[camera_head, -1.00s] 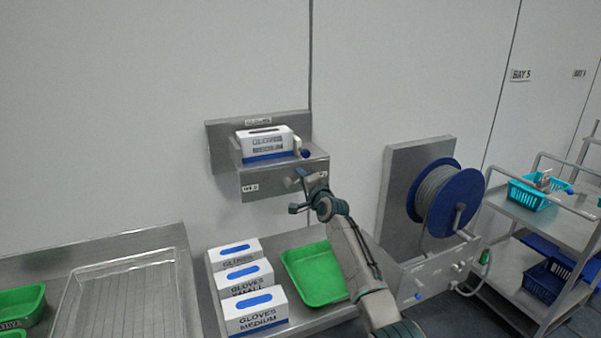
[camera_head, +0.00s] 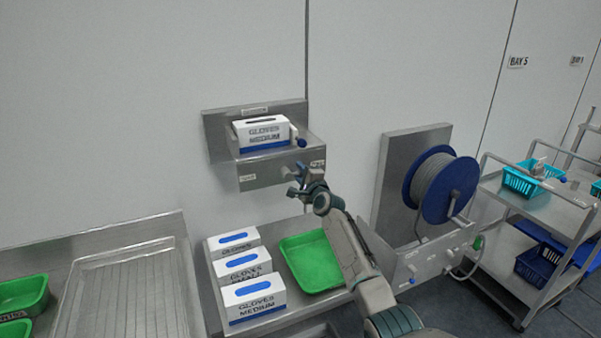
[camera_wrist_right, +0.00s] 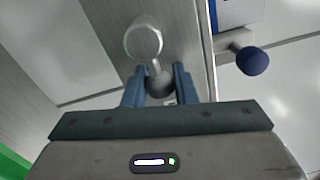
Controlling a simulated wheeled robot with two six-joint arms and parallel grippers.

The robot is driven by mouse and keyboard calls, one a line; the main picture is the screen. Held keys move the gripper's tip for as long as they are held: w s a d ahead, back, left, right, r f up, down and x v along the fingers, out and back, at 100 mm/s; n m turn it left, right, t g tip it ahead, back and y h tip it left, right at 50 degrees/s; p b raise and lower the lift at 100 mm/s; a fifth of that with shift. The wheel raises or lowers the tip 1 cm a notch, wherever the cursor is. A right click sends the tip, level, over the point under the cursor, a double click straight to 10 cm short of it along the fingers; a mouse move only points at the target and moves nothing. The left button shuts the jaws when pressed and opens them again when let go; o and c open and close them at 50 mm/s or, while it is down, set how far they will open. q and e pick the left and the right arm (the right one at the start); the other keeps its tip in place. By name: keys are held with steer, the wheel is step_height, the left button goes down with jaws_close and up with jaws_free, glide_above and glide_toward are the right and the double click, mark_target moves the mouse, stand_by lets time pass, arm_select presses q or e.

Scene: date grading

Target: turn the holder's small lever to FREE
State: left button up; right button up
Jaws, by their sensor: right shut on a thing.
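The holder (camera_head: 262,177) is a grey metal box on the wall with a glove box on top. My right gripper (camera_head: 294,181) is at the right part of its front face. In the right wrist view, a grey round hub (camera_wrist_right: 143,42) carries a short small lever (camera_wrist_right: 154,67). The lever's rounded end is between the two blue fingers of my right gripper (camera_wrist_right: 160,88), which is shut on it. In the head view the gripper hides most of the lever. Small plates sit left and right on the front face; their words are too small to read. My left gripper is not in view.
A blue-knobbed handle (camera_head: 301,143) stands at the holder's right side, also in the right wrist view (camera_wrist_right: 252,61). Below are a green tray (camera_head: 312,262) and several glove boxes (camera_head: 254,302). A hose reel (camera_head: 440,188) stands to the right.

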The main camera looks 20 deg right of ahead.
steer(key=shift+f, duration=0.1)
steer(key=o, duration=1)
steer(key=shift+c, duration=0.2)
steer(key=shift+s, duration=0.3)
steer(key=s+p, duration=0.2)
steer(key=s, duration=0.8)
steer(key=shift+d+f, duration=0.15)
steer(key=shift+f, duration=0.05)
